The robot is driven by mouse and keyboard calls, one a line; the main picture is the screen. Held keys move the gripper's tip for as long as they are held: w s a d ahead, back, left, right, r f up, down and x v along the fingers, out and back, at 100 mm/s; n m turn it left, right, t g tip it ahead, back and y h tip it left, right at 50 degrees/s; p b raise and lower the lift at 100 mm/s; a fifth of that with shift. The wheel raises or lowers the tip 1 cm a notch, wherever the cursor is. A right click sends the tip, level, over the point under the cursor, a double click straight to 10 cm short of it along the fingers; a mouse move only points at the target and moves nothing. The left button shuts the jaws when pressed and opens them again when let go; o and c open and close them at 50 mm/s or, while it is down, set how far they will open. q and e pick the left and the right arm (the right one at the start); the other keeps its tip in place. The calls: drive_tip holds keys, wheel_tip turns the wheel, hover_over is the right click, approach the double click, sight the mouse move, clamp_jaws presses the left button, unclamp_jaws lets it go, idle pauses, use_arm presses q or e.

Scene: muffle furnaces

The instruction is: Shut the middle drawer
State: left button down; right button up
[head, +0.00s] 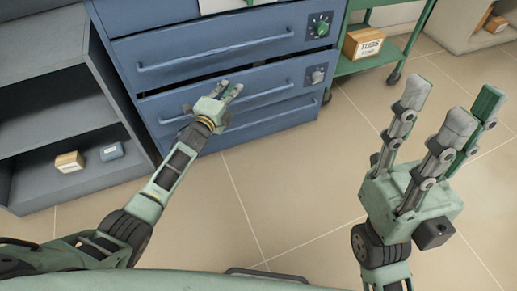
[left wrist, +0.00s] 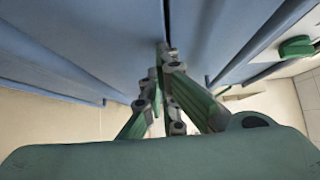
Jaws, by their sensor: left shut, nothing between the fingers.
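The blue cabinet (head: 120,22) has stacked drawers. I cannot tell how far the middle drawer stands out. My right gripper (head: 452,108) is open and empty, over the floor.
A grey shelf unit (head: 48,60) stands at left, with a small tan box (head: 69,161) and a grey-blue box (head: 111,151) inside. A green cart (head: 360,65) at right holds a box labelled TUBS (head: 365,42). The tiled floor before the cabinet is clear.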

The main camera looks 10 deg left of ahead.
use_arm(q)
drive_tip(key=w+a+b, duration=0.2)
drive_tip(key=w, duration=0.1)
drive_tip(key=shift+w, duration=0.15)
drive_tip(key=shift+a+r, duration=0.1)
idle(0.4)
